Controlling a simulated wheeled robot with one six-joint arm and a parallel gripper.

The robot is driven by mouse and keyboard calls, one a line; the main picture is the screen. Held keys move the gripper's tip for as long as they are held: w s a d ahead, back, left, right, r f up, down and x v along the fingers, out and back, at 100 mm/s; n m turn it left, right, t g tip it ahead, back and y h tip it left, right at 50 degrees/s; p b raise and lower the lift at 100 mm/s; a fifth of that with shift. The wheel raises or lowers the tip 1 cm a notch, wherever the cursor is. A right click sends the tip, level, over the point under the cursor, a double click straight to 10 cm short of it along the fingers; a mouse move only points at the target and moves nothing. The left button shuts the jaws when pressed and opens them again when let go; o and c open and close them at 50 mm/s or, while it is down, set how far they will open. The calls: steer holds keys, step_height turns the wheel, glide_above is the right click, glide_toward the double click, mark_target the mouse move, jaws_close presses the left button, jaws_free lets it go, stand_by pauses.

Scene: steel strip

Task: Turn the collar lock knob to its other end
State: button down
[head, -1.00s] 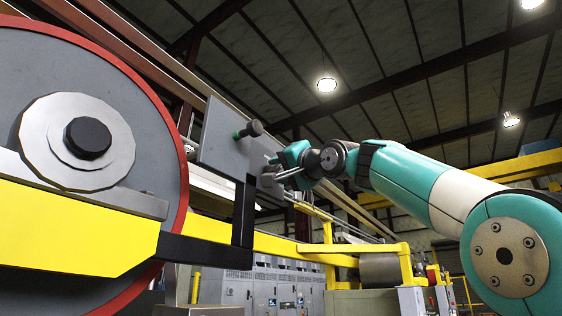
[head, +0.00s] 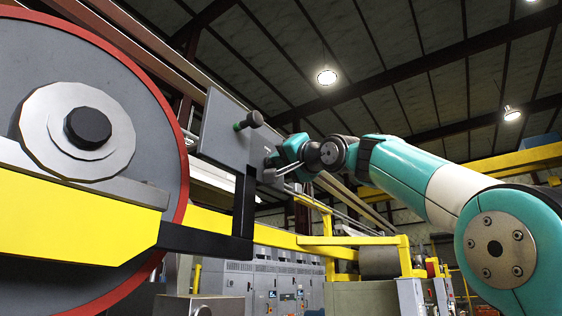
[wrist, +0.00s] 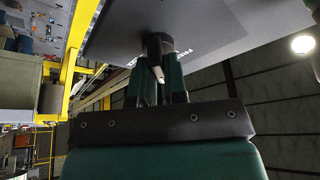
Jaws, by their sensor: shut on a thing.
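The grey control panel (head: 224,132) stands beside the large red-rimmed reel in the head view. My gripper (head: 273,166) is at the panel's lower right part. In the wrist view the two dark green fingers of my gripper (wrist: 157,78) are shut on a dark round knob (wrist: 159,42) on the panel's face. A pale, narrow piece shows between the fingers just below the knob. The fingers hide part of the knob, and its turn angle is hard to tell.
The reel (head: 35,55) and a yellow beam (head: 75,222) fill the left. Yellow rails (head: 345,241) and grey cabinets stand behind below.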

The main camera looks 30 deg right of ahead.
steer(key=shift+w+d+n+y+b, duration=0.1)
steer(key=shift+n+y, duration=0.8)
steer(key=shift+n, duration=0.95)
steer(key=shift+s+n+y+b, duration=0.15)
steer(key=shift+n+y, duration=0.75)
steer(key=shift+n, duration=0.9)
steer(key=shift+w+d+n+y+b, duration=0.15)
steer(key=shift+n+y, duration=0.75)
steer(key=shift+n, duration=0.95)
steer(key=shift+a+n+g, duration=0.1)
steer(key=shift+n+g, duration=0.2)
steer(key=c, duration=1.2)
jaws_free()
steer(key=shift+o, duration=0.2)
